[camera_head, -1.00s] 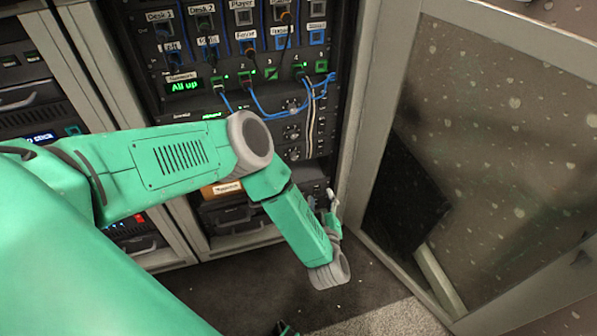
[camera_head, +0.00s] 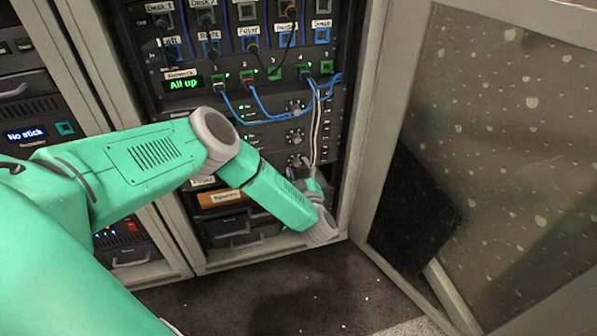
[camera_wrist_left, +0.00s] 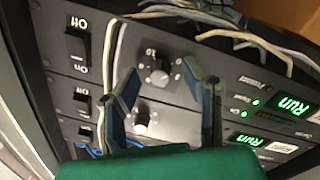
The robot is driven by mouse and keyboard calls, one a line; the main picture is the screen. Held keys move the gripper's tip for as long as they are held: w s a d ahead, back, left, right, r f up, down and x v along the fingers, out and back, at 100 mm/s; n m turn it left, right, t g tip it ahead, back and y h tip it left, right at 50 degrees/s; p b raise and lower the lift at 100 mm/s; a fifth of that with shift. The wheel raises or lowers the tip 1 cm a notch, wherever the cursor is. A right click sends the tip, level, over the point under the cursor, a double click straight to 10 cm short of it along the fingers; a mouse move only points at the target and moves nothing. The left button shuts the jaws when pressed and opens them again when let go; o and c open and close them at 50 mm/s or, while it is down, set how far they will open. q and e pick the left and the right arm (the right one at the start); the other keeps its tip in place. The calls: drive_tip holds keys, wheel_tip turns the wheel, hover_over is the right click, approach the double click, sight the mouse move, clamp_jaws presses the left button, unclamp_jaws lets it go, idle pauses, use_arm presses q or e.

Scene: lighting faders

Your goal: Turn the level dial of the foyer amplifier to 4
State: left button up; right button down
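Several amplifier panels in the rack carry dials. In the left wrist view, upside down, an upper dial (camera_wrist_left: 158,75) has a scale around it, with 10 readable. A second dial (camera_wrist_left: 142,122) sits lower, close to my gripper's base. My left gripper (camera_wrist_left: 170,82) is open and empty, its fingertips to either side of the upper dial in that view; I cannot tell how far off the panel they are. In the head view my left gripper (camera_head: 303,172) is in front of the lower rack, below two dials (camera_head: 295,107) (camera_head: 295,137). My right gripper is not in view.
Blue and white cables (camera_head: 316,125) hang down past the dials. On/off switches (camera_wrist_left: 77,48) and green Run displays (camera_wrist_left: 292,104) flank the dials. An open glazed door (camera_head: 500,130) stands to the right.

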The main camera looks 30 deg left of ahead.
use_arm(q)
drive_tip(key=shift+w+a, duration=0.25)
drive_tip(key=shift+a, duration=0.05)
clamp_jaws()
drive_tip(key=shift+r+m, duration=0.1)
drive_tip(key=shift+m, duration=0.2)
